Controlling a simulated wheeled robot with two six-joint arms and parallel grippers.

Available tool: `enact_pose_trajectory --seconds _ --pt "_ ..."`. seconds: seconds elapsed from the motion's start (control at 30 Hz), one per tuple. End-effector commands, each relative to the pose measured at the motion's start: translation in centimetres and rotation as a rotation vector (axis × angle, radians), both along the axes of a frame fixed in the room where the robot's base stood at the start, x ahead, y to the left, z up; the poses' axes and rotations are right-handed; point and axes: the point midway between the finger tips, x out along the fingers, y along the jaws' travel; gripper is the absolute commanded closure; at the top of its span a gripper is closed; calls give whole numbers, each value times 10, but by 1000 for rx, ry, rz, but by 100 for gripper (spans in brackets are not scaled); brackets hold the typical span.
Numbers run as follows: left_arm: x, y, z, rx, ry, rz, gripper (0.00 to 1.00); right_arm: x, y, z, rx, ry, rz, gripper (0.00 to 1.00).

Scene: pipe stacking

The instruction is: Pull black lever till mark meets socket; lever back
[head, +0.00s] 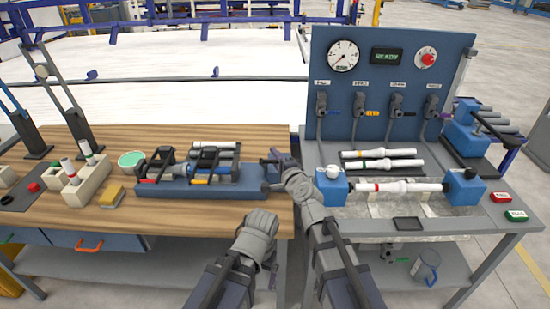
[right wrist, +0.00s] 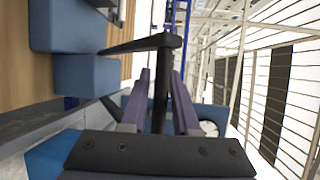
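A long blue fixture (head: 200,192) with black clamps lies along the right part of the wooden table. The black lever (right wrist: 150,43) is at its right end; in the right wrist view it bends, and its bar runs down between my two fingers. My right gripper (head: 275,163) is at this lever, a finger on each side; it also shows in the right wrist view (right wrist: 161,100). I cannot tell whether the fingers press on the bar. My left arm's wrist (head: 257,228) is low at the table's front edge, with no fingers visible. Mark and socket cannot be made out.
On the right bench, a white pipe with a red band (head: 400,186) spans two blue blocks; two more white pipes (head: 380,158) lie behind. A blue gauge panel (head: 380,80) stands at the back. Left are beige holders (head: 85,178) and a yellow block (head: 111,196).

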Motion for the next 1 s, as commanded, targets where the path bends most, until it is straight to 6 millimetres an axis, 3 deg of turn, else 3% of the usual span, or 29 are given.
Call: enact_pose_trajectory --seconds 0.03,0.23,1.0 --pt "0 0 0 0 0 0 0 0 0 0 0 0 0 78" --pt "0 0 0 0 0 0 0 0 0 0 0 0 0 100" --pt "0 0 0 0 0 0 0 0 0 0 0 0 0 100"
